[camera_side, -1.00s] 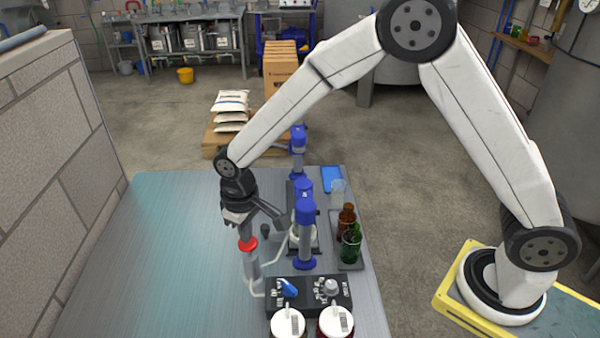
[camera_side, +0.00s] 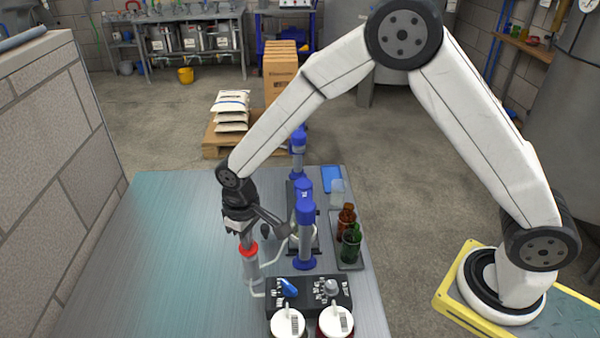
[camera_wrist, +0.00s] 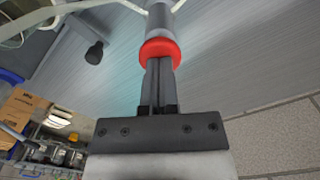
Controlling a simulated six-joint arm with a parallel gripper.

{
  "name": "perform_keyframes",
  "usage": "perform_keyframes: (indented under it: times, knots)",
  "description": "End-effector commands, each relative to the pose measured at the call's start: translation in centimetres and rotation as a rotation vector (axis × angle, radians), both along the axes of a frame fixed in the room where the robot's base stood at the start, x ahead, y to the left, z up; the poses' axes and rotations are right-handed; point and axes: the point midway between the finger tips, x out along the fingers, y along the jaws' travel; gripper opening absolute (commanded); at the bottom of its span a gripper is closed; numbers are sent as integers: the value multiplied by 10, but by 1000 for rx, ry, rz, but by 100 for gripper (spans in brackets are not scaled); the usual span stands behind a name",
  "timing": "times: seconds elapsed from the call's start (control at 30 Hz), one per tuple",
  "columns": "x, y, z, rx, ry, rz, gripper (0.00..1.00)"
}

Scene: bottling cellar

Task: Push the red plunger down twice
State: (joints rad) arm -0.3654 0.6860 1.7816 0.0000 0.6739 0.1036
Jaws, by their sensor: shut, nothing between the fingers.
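The red plunger (camera_side: 248,250) tops an upright grey cylinder (camera_side: 252,271) near the front of the table. In the wrist view the red plunger (camera_wrist: 160,47) shows as a thick ring-like cap, with the grey cylinder (camera_wrist: 165,18) beyond it. My gripper (camera_side: 247,241) points down from straight above, shut and empty. Its fingertips appear to rest on the top of the plunger. In the wrist view my shut gripper (camera_wrist: 160,64) covers the middle of the cap, so the exact contact is hidden.
A black control box (camera_side: 308,296) and white-lidded jars (camera_side: 289,324) are in front. Brown and green bottles stand on a tray (camera_side: 351,264). The table's left side (camera_side: 160,250) is clear.

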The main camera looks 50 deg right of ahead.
Motion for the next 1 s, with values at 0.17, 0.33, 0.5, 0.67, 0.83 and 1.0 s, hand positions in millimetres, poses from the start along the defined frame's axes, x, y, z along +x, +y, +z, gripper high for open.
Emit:
perform_keyframes:
  times: [0.17,0.33,0.5,0.67,0.83,1.0]
  knots:
    - [0,0,-5,-1,2,0,0]
    - [0,0,-6,0,1,0,0]
    - [0,0,-6,0,1,0,0]
    - [0,0,-4,0,1,0,0]
    - [0,0,1,0,0,0,0]
    - [0,0,8,0,0,0,0]
